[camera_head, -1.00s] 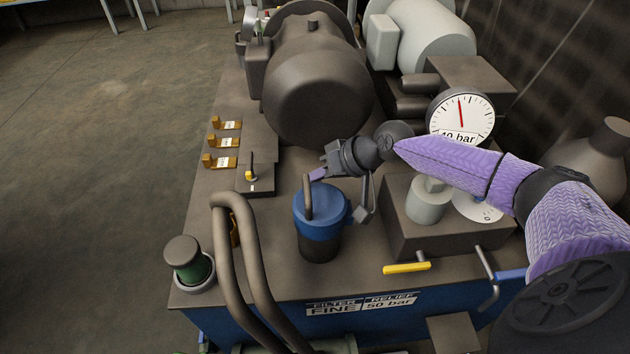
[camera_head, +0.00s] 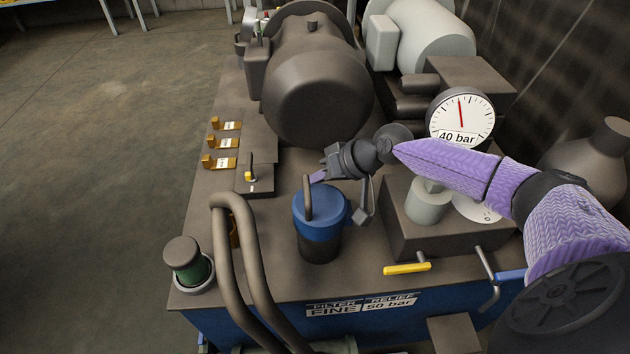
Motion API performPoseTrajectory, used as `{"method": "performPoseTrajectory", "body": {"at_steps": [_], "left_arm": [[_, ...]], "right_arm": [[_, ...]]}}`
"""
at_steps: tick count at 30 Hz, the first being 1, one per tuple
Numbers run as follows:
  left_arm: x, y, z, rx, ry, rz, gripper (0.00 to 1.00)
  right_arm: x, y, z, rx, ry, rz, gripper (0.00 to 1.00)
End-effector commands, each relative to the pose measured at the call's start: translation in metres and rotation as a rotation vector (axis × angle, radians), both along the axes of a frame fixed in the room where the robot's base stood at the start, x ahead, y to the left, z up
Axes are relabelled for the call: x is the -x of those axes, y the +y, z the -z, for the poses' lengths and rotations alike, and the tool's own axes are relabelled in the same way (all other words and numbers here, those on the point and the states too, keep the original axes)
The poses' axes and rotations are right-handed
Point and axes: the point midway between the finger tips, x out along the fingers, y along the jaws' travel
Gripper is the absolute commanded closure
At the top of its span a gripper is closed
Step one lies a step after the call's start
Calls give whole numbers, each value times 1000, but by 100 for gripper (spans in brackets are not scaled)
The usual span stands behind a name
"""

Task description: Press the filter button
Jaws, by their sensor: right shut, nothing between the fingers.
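The filter housing (camera_head: 317,240) is a dark cylinder with a blue cap (camera_head: 320,212); a bent grey pipe rises at its left side. My right gripper (camera_head: 318,177) is shut and empty, its purple tip just above the back of the blue cap and close to the pipe. I cannot tell whether the tip touches the cap or pipe. No separate filter button can be made out for sure. My left gripper is not in view.
A gauge (camera_head: 460,118) marked "40 bar" stands at the right behind my arm. A yellow-handled lever (camera_head: 407,268) lies to the right, and curved hoses (camera_head: 240,262) to the left. Several brass switches (camera_head: 221,143) sit at the back left. A large dark motor (camera_head: 318,85) stands behind.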

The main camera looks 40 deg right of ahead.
Motion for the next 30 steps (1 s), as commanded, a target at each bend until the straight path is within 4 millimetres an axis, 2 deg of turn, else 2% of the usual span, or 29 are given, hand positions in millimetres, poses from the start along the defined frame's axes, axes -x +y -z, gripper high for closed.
{"method": "performPoseTrajectory", "body": {"at_steps": [7,19,30], "left_arm": [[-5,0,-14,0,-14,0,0],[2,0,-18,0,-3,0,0],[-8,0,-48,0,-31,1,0]], "right_arm": [[0,0,-17,-1,-2,1,100],[0,0,-20,0,-1,1,100],[0,0,-58,-1,-4,0,100]]}}
